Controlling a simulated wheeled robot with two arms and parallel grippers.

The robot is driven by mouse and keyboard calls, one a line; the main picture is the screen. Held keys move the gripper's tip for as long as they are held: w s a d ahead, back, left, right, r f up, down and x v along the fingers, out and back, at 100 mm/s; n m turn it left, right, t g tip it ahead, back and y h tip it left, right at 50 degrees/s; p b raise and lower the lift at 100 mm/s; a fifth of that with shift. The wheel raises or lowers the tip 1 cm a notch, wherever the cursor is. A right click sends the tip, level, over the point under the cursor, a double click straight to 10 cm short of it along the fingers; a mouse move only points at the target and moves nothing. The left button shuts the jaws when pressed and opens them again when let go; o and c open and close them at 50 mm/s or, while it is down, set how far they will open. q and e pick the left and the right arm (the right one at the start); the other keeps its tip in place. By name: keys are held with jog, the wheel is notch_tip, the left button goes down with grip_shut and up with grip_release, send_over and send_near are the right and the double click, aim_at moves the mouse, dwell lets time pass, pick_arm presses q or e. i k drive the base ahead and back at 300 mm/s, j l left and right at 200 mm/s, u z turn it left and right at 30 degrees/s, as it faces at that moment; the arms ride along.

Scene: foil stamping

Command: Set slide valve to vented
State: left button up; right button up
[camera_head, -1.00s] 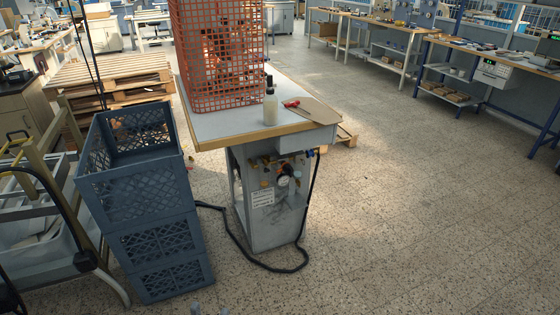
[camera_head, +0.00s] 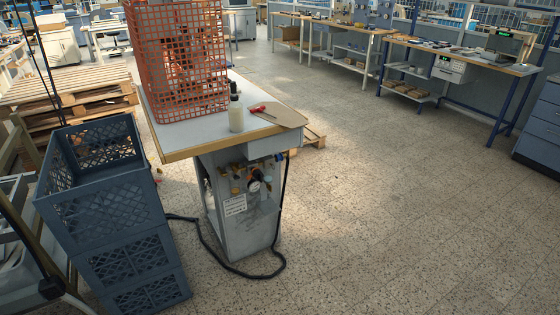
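The slide valve is not clearly told apart. A pneumatic group (camera_head: 252,180) with a round gauge, brass-coloured fittings and a blue part sits on the upper front of the grey cabinet (camera_head: 245,232) under the bench. A white label (camera_head: 235,205) is fixed below it. The valve's position is too small to read. Neither of my grippers shows in the head view.
Stacked blue-grey crates (camera_head: 110,215) stand left of the cabinet. A black hose (camera_head: 215,252) loops on the floor at the cabinet's foot. On the bench top (camera_head: 190,137) are an orange mesh guard (camera_head: 180,60), a bottle (camera_head: 236,115) and a red-handled tool (camera_head: 258,110). Floor to the right is clear.

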aim_at(279, 156)
jog(key=i+l, duration=0.45)
jog(key=i, duration=0.15)
jog(key=i+l, duration=0.4)
jog(key=i, duration=0.2)
jog(key=i+l, duration=0.45)
jog(key=i, duration=0.15)
jog(key=i+l, duration=0.4)
jog(key=i, duration=0.2)
jog(key=l+z, duration=0.05)
